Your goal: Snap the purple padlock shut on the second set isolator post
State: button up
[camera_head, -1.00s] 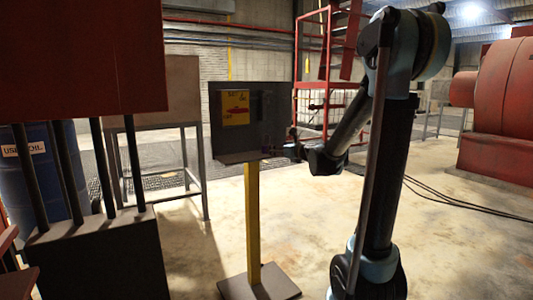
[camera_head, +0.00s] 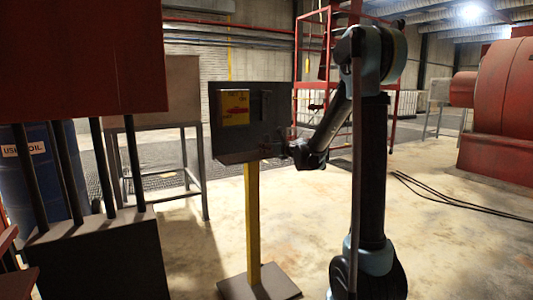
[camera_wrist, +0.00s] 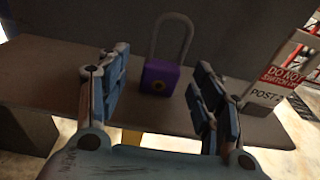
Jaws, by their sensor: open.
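The purple padlock (camera_wrist: 161,77) stands upright on the dark ledge (camera_wrist: 50,60) in the wrist view, its grey shackle pointing up. My gripper (camera_wrist: 155,98) is open, with a finger on each side of the view and the padlock beyond and between them, not touched. In the head view my gripper (camera_head: 287,148) is at the right end of the post's ledge (camera_head: 245,155). The isolator post has a dark panel (camera_head: 225,135) with a yellow and red switch plate (camera_head: 235,107), on a yellow column (camera_head: 252,215). The padlock is too small to make out in the head view.
A red and white tag reading "DO NOT SWITCH" and "POST" (camera_wrist: 285,80) is at the right of the wrist view. A blue oil drum (camera_head: 45,165) and a dark cabinet (camera_head: 100,255) stand left. Cables (camera_head: 450,200) lie on the open floor at right.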

jog(key=shift+x, duration=1.9)
jog(key=shift+w+d+r, duration=0.1)
jog(key=shift+d, duration=0.05)
jog(key=c, duration=1.2)
jog(key=shift+r, duration=0.1)
jog(key=shift+d+r, duration=0.1)
jog(key=shift+r, duration=0.2)
jog(key=shift+c, duration=0.2)
notch_tip(320, 180, up, 6)
jog(key=shift+r, duration=0.1)
jog(key=f+v, duration=0.3)
jog(key=v, duration=1.6)
jog(key=shift+s+d, duration=0.25)
jog(key=shift+s, duration=0.2)
